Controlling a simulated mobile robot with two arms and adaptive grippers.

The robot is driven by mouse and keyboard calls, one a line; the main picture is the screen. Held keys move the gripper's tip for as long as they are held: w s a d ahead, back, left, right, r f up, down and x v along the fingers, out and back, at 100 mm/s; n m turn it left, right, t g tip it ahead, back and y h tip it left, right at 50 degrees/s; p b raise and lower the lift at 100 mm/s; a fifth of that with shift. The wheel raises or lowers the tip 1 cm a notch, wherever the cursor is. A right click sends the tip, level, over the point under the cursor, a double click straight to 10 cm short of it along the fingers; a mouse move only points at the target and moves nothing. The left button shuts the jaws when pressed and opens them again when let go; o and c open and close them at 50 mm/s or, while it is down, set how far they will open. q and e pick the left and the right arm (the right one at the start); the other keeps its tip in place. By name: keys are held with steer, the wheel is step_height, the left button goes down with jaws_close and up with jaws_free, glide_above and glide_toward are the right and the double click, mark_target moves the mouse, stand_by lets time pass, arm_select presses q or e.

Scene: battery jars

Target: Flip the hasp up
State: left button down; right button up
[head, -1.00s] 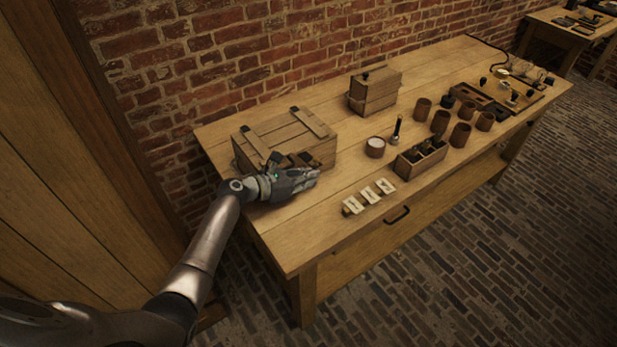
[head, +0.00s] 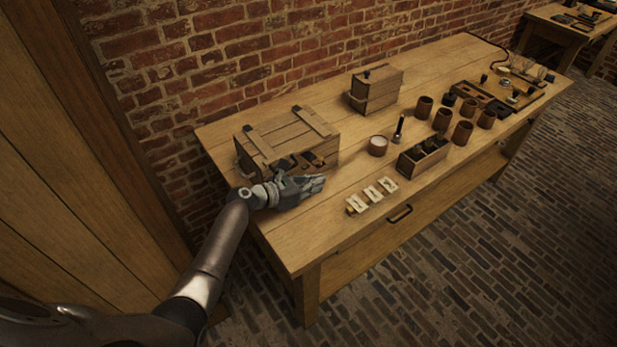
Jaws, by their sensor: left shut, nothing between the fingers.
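A wooden crate with a slatted lid (head: 290,134) stands at the left end of the table, its lid down. Dark metal fittings (head: 313,158) show on its front face, where the hasp would be; they are too small to tell the hasp's exact position. My left gripper (head: 318,183) is just in front of the crate's front face, low over the table, shut and empty. It hides the lower part of the crate's front. I cannot tell whether it touches the crate. My right gripper is not in view.
Three small labelled cards (head: 372,195) lie near the table's front edge. A divided wooden box (head: 422,155), a white-topped jar (head: 378,146) and several brown jars (head: 442,118) stand to the right. A smaller wooden box (head: 376,88) stands behind. Bare tabletop (head: 300,235) lies in front of the gripper.

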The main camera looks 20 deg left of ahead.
arm_select(q)
steer(key=a+v, duration=0.1)
steer(key=v, duration=0.9)
steer(key=s+d+f+m+g+y, duration=0.1)
steer(key=s+d+f+m+g, duration=0.2)
steer(key=s+m, duration=0.5)
steer(key=s+d+f+m+g+y, duration=0.2)
steer(key=s+d+f+m, duration=0.15)
steer(key=s+m, duration=0.4)
steer(key=s+a+r+m+g+y, duration=0.1)
steer(key=s+a+r+m+y, duration=0.15)
steer(key=s+m, duration=0.55)
steer(key=s+a+r+m+g+y, duration=0.1)
steer(key=s+m+y, duration=0.2)
steer(key=s+m, duration=0.4)
step_height(320, 180, down, 29)
steer(key=s+g+b, duration=0.2)
steer(key=s, duration=0.1)
steer(key=s+a+f+g+b, duration=0.1)
steer(key=s+a+f, duration=0.2)
steer(key=s+f, duration=1.3)
steer(key=shift+f+m, duration=0.25)
steer(key=shift+m, duration=0.2)
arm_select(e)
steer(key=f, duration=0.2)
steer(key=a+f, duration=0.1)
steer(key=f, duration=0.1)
arm_select(q)
steer(key=shift+d+y, duration=0.1)
steer(key=shift+y, duration=0.15)
